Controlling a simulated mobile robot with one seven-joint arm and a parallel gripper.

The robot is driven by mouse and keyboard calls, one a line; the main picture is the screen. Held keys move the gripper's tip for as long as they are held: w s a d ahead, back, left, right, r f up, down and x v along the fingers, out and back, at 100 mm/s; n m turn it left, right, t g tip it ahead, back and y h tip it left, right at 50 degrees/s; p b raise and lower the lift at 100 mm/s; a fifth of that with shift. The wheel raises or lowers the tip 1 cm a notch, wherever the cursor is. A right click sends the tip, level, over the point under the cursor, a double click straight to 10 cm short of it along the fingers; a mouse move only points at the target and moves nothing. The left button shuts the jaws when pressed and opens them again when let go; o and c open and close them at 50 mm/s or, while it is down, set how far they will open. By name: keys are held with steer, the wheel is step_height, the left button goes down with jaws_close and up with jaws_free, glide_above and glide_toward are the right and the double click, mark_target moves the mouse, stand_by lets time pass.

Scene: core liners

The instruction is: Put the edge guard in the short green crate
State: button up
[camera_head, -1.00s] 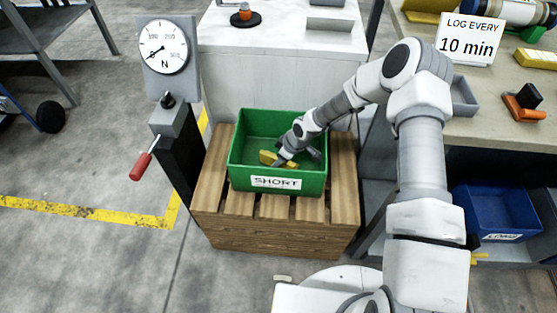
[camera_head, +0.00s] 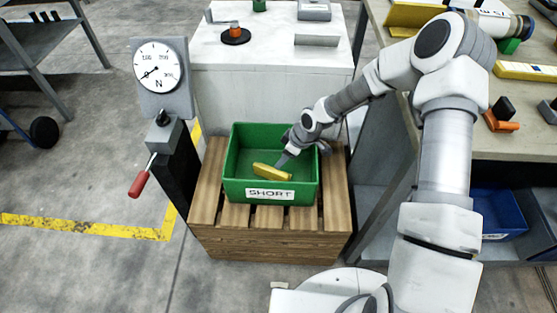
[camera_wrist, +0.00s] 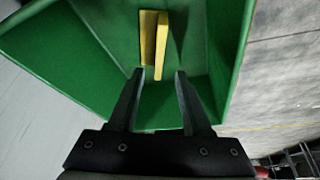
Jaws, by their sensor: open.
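The yellow edge guard (camera_head: 272,172) lies inside the green crate (camera_head: 270,194) labelled SHORT. In the wrist view the edge guard (camera_wrist: 153,45) shows as a narrow yellow angled strip against the green crate (camera_wrist: 205,40), just beyond my fingertips. My gripper (camera_head: 283,161) reaches into the crate from the right, over the edge guard's right end. In the wrist view my gripper (camera_wrist: 160,75) is open, with nothing held between its two dark fingers. The near end of the strip shows between the fingertips; I cannot tell whether they touch it.
The crate stands on a wooden pallet stand (camera_head: 240,240). A force gauge (camera_head: 160,75) with a red-handled lever (camera_head: 140,180) stands to its left. A white bench (camera_head: 270,80) is behind. A workbench (camera_head: 500,140) and a blue bin (camera_head: 500,215) are at right.

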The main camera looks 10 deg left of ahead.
steer(key=s+d+r+m+t+h, duration=0.1)
steer(key=s+d+r+m+h, duration=0.1)
steer(key=d+r, duration=0.5)
steer(key=s+d+r+m+t+h, duration=0.1)
steer(key=s+d+r+m, duration=0.15)
steer(key=r, duration=0.85)
steer(key=s+d+r+m+h, duration=0.2)
steer(key=d+r, duration=0.4)
steer(key=r, duration=0.3)
steer(key=s+d+r+m+t, duration=0.1)
steer(key=s+r+m, duration=0.3)
steer(key=s, duration=0.5)
steer(key=s+d+r+m+t, duration=0.1)
steer(key=s+d+r+m, duration=0.1)
steer(key=s+r, duration=0.5)
steer(key=s+m, duration=0.1)
steer(key=s, duration=0.2)
steer(key=shift+d+r+m+y, duration=0.25)
steer(key=shift+d+m+y, duration=0.05)
steer(key=shift+m, duration=0.05)
steer(key=shift+r, duration=0.1)
step_height(320, 180, up, 20)
steer(key=p, duration=2)
